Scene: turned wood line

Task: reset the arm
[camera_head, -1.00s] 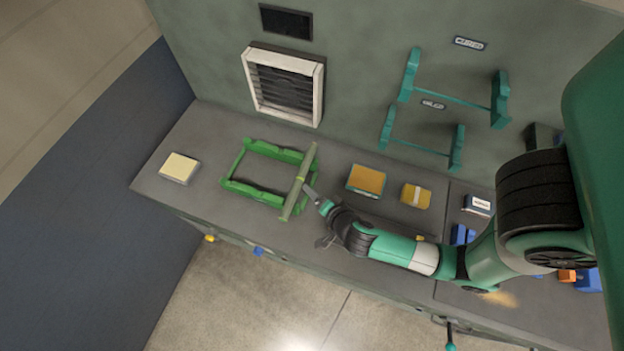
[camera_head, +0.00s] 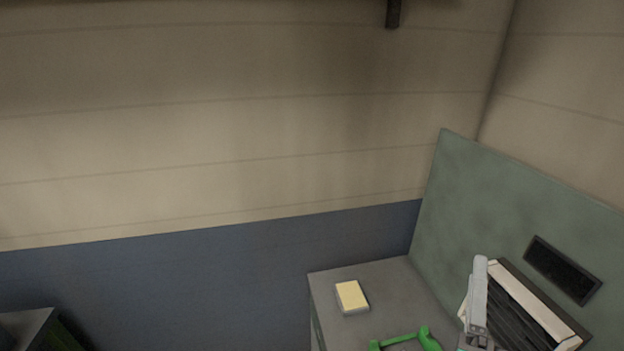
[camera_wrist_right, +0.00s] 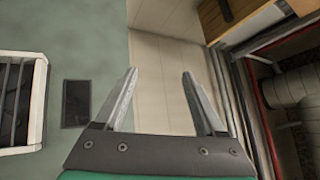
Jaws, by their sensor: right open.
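My right gripper (camera_wrist_right: 160,95) is open and empty in the right wrist view, its two fingers spread before the green panel and a pale wall strip. In the head view part of my right gripper (camera_head: 478,300) shows at the lower right, in front of the white-framed vent. My left gripper is in neither view. A green cradle frame (camera_head: 405,340) is partly cut off at the bottom of the head view, on the grey bench (camera_head: 385,280).
A pale yellow-topped block (camera_head: 351,296) lies on the bench. The white-framed vent (camera_head: 530,305) and a dark plate (camera_head: 562,270) are on the green back panel (camera_head: 480,200). A dark box-like object (camera_head: 30,325) stands at the lower left.

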